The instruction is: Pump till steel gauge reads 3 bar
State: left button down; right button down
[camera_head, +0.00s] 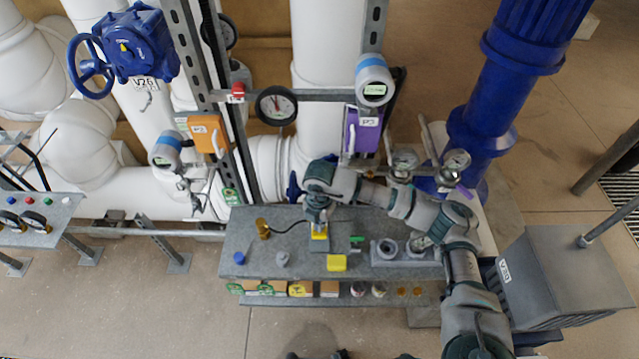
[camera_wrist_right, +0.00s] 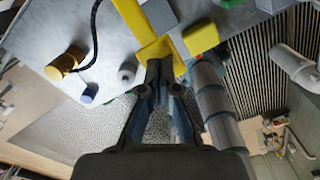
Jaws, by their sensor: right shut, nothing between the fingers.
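My right gripper (camera_head: 319,224) is shut and empty over the grey bench. Its fingertips (camera_wrist_right: 166,68) are at a yellow block (camera_wrist_right: 154,47), seen as a yellow part (camera_head: 320,234) in the head view; I cannot tell whether they touch. A yellow bar (camera_wrist_right: 131,16) runs up from the block. A black hose (camera_head: 289,226) leads from a brass cylinder (camera_head: 262,229) toward this yellow part. Two round metal-rimmed gauges, one on the left (camera_head: 404,160) and one on the right (camera_head: 457,161), stand behind my right arm; their readings are too small to tell. My left gripper is out of view.
The bench (camera_head: 240,213) also holds a blue knob (camera_head: 239,258), a grey knob (camera_head: 282,259), a yellow box (camera_head: 337,262) and a grey holder (camera_head: 386,250). A black dial gauge (camera_head: 276,106) hangs on the rail behind. A grey cabinet (camera_head: 560,270) stands right.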

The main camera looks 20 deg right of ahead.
jog(key=shift+f+b, duration=1.45)
jog(key=shift+f, duration=0.85)
jog(key=shift+r+p, duration=1.75)
jog(key=shift+r, duration=0.95)
jog(key=shift+f, duration=0.1)
jog(key=shift+f+b, duration=1.95)
jog(key=shift+f, duration=0.6)
notch_tip(320, 180, up, 5)
jog(key=p, duration=0.3)
jog(key=shift+r, duration=0.1)
